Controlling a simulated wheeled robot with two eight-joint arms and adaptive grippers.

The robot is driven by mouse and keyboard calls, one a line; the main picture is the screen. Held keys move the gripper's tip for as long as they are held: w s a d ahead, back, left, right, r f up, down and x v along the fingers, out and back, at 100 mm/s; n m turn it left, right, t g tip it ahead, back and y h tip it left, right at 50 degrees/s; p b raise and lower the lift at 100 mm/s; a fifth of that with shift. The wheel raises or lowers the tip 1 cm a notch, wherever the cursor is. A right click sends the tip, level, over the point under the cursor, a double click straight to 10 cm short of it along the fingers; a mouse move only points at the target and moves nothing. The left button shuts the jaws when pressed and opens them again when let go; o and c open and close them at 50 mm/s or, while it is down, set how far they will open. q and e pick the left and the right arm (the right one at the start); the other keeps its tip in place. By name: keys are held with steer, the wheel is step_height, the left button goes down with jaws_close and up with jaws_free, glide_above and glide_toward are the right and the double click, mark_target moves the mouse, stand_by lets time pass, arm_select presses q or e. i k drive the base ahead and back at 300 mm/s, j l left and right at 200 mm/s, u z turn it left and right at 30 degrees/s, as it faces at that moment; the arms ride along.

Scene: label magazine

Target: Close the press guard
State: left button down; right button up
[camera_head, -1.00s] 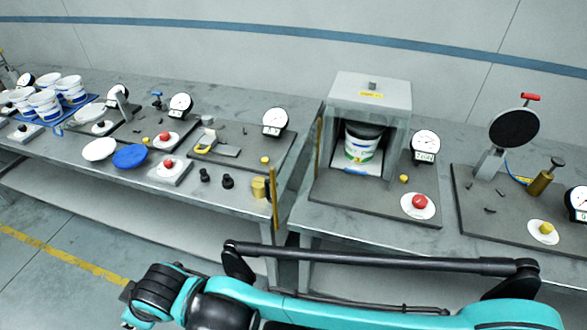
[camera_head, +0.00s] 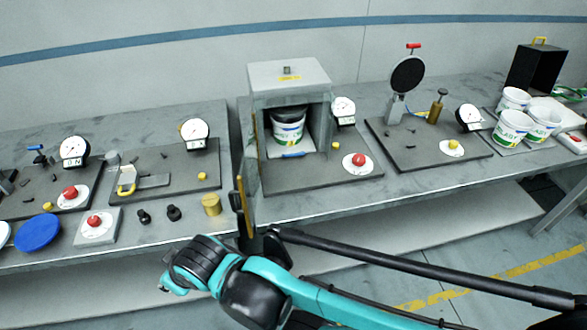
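The press is a grey box-shaped housing (camera_head: 289,75) with an open front, near the middle of the picture. A white bucket (camera_head: 287,133) with a dark top stands inside it. The press guard (camera_head: 243,210) looks like a thin panel with a yellow edge. It stands swung out from the housing's left side, nearly edge-on to me, so the front is open. A teal and black arm of mine (camera_head: 262,285) comes in from the right, in front of the table and below the guard. No fingertips show on it. My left gripper is not in view.
A red button (camera_head: 359,160) on a white disc and a dial gauge (camera_head: 343,110) are right of the press. A round plate press (camera_head: 407,74) and white buckets (camera_head: 514,127) are further right.

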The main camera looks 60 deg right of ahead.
mark_target(253, 170)
steer(key=i+z, duration=0.15)
steer(key=z, duration=0.35)
steer(key=i+j+z, duration=0.1)
steer(key=z, duration=0.35)
steer(key=i+j+z, duration=0.1)
steer(key=z, duration=0.4)
steer(key=i+j+z, duration=0.1)
steer(key=z, duration=0.35)
steer(key=j+z, duration=0.2)
steer(key=z, duration=0.3)
steer(key=i+j+z, duration=0.15)
steer(key=j+z, duration=0.15)
steer(key=j, duration=0.1)
